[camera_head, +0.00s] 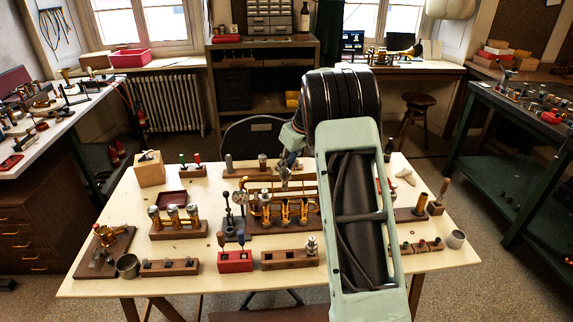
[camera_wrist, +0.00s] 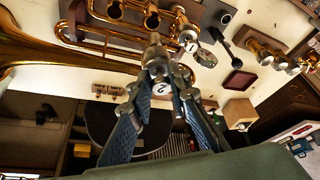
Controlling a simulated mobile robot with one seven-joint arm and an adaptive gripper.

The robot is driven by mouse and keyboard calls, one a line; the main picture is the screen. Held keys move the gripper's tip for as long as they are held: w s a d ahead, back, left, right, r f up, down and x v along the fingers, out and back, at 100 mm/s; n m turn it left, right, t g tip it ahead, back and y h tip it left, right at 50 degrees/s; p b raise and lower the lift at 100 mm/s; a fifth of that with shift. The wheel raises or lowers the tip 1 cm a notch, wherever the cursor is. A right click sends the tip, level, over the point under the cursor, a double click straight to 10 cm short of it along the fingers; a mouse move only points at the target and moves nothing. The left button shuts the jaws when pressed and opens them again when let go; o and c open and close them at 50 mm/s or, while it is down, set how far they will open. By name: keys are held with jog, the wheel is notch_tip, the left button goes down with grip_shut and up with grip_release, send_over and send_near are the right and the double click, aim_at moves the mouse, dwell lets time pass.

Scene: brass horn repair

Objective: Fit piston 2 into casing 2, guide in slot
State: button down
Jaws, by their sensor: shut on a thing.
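My gripper (camera_wrist: 156,82) is shut on piston 2 (camera_wrist: 155,46), a silvery cylinder; a white disc marked 2 shows between the fingers. The middle one, casing 2 (camera_wrist: 152,20), is just beyond the piston's far end in the wrist view. In the head view, the piston (camera_head: 285,178) is behind and above the horn's casings (camera_head: 285,212). The piston looks apart from the casing, but I cannot tell the exact gap. The guide and slot are too small to make out.
A wooden block with three brass pieces (camera_head: 178,228) stands left of the horn. My arm hides the table's right middle.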

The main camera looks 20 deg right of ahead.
aim_at(287, 190)
jog(key=shift+s+f+b, duration=0.15)
jog(key=shift+f+b, duration=0.25)
jog(key=shift+f, duration=0.5)
jog(key=shift+f+b, duration=0.35)
jog(key=shift+f, duration=0.6)
jog(key=shift+b, duration=0.7)
dwell(0.4)
jog(key=shift+f, duration=0.15)
jog(key=shift+f+b, duration=2.8)
jog(key=shift+f, duration=0.45)
jog(key=shift+f, duration=0.1)
jog(key=c, duration=1.7)
grip_release()
jog(key=shift+c, duration=0.2)
